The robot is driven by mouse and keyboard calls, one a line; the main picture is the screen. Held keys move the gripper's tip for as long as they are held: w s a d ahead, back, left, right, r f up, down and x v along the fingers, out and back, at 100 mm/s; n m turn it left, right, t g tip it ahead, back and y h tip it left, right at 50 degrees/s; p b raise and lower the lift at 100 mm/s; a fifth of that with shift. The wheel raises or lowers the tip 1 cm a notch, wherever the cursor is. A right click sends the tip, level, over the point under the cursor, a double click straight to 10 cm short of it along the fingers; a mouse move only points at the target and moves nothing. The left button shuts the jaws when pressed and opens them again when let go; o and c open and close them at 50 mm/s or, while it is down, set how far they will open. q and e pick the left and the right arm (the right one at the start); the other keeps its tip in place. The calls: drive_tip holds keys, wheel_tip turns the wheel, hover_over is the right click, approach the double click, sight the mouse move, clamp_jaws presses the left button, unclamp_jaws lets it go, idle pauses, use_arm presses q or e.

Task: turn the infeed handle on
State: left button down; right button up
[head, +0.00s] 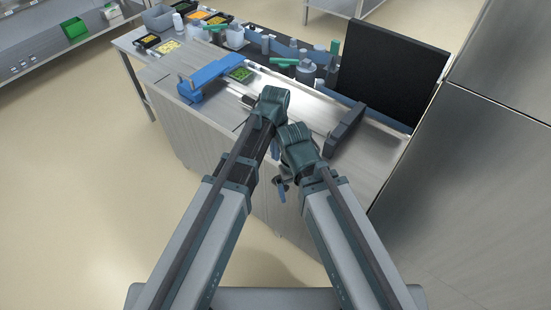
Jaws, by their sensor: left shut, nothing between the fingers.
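The tray sealer's long metal counter (185,122) runs across the middle of the head view. My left gripper (246,102) is shut and empty over its front edge, beside the wrist. My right gripper (279,182) is dark and small, low against the counter's front panel; its fingers are too small to read. A small blue piece (282,194) shows right by it, and another blue bit (275,153) shows between my arms. Either may be part of a handle; I cannot tell which is the infeed handle, or its position. My arms hide much of the front panel.
A blue bridge-shaped part (203,79) stands on the counter near a tray of green food (241,74). A dark bar (345,128) and a black panel (392,68) stand to the right. A tall metal cabinet (470,190) closes the right side. Floor at left is clear.

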sight(273, 179)
use_arm(q)
wheel_tip(273, 179, down, 13)
drive_tip(key=b, duration=1.2)
drive_tip(key=shift+f, duration=0.1)
drive_tip(key=shift+w+a+f+b, duration=0.2)
drive_tip(key=shift+w+a+b, duration=0.1)
drive_tip(key=shift+b, duration=0.2)
drive_tip(key=shift+a+f, duration=0.15)
drive_tip(key=shift+f, duration=0.05)
drive_tip(key=shift+w+a+f+b, duration=0.25)
drive_tip(key=shift+f+b, duration=0.15)
drive_tip(key=shift+b, duration=0.1)
drive_tip(key=shift+w+a+f+b, duration=0.15)
drive_tip(key=shift+a+f+b, duration=0.1)
drive_tip(key=shift+f+b, duration=0.2)
idle(0.5)
drive_tip(key=w+a+r+p, duration=0.5)
drive_tip(key=a+r+p, duration=0.2)
drive_tip(key=r+p, duration=0.3)
drive_tip(key=shift+w+a+r, duration=0.2)
drive_tip(key=shift+w+r, duration=0.05)
drive_tip(key=shift+w, duration=0.1)
